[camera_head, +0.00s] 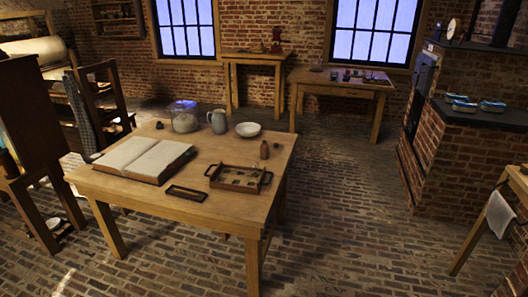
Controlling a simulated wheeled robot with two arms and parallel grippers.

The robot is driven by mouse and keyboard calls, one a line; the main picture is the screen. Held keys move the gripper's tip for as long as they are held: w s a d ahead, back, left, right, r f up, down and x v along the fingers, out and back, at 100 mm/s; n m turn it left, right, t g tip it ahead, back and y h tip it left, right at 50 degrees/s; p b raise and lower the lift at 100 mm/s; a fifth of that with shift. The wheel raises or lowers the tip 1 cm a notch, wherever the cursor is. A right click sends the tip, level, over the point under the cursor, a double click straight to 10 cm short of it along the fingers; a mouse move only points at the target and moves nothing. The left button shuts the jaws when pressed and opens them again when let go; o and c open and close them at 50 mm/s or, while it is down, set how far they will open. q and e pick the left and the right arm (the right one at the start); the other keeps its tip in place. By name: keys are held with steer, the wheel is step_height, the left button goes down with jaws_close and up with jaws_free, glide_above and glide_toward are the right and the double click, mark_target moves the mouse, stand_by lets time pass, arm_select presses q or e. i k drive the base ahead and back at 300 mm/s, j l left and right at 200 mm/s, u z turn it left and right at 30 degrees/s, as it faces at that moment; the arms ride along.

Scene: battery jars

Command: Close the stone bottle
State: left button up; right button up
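A small brown bottle (264,150) stands upright near the right edge of the wooden table (215,212), just behind a wooden tray; it may be the stone bottle. It is too small to tell whether its mouth is open or stopped. A grey jug (217,121) stands towards the back of the table. A small dark piece (160,125) lies at the back left; I cannot tell what it is. Neither of my grippers is in view.
An open book (143,158), a handled wooden tray (237,178) with small items, a small dark tray (187,193), a glass jar (185,117) and a white bowl (248,129) share the table. Brick floor (350,230) is clear to the right. A brick stove (455,150) stands at right.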

mark_target(264, 146)
steer(key=z, duration=0.85)
steer(key=i, duration=5.15)
steer(key=u, duration=3.8)
